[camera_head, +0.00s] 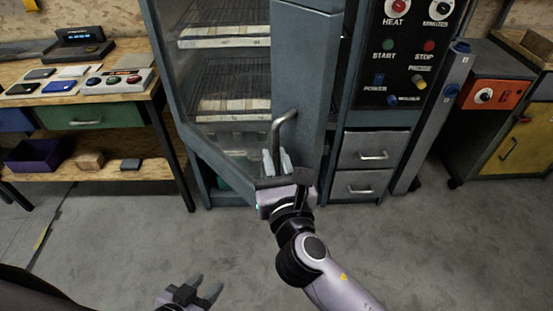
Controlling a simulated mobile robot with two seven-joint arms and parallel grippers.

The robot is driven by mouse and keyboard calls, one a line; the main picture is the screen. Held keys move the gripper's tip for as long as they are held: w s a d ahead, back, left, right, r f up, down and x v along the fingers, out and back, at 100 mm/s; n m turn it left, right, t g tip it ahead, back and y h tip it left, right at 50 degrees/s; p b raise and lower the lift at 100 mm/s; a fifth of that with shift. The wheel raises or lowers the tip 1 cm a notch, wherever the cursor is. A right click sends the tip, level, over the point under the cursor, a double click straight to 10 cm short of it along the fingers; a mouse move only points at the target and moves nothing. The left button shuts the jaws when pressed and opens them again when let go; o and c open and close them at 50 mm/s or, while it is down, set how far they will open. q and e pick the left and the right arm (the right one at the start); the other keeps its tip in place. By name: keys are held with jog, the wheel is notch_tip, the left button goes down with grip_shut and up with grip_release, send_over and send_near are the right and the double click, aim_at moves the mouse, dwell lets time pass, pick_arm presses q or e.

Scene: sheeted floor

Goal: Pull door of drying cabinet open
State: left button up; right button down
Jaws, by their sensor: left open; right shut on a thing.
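The drying cabinet (350,70) is a tall blue-grey unit with racks behind a glazed door (303,70) whose wide frame runs down its right side. The door appears to stand ajar, its right edge forward of the control panel. A curved metal handle (283,122) is on the door's lower frame. My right gripper (277,160) is shut on the handle's lower part; the exact contact is partly hidden by the fingers. My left gripper (203,291) is open and empty, low over the floor at the bottom of the view, well away from the cabinet.
A wooden workbench (130,50) with devices stands close at the left. The control panel (405,50) and two drawers (372,150) are right of the door. An orange-and-yellow cabinet (500,140) stands far right. Grey floor (120,240) in front is clear.

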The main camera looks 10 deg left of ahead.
jog(key=c, duration=1.2)
grip_release()
jog(key=shift+s, duration=0.15)
jog(key=v, duration=0.7)
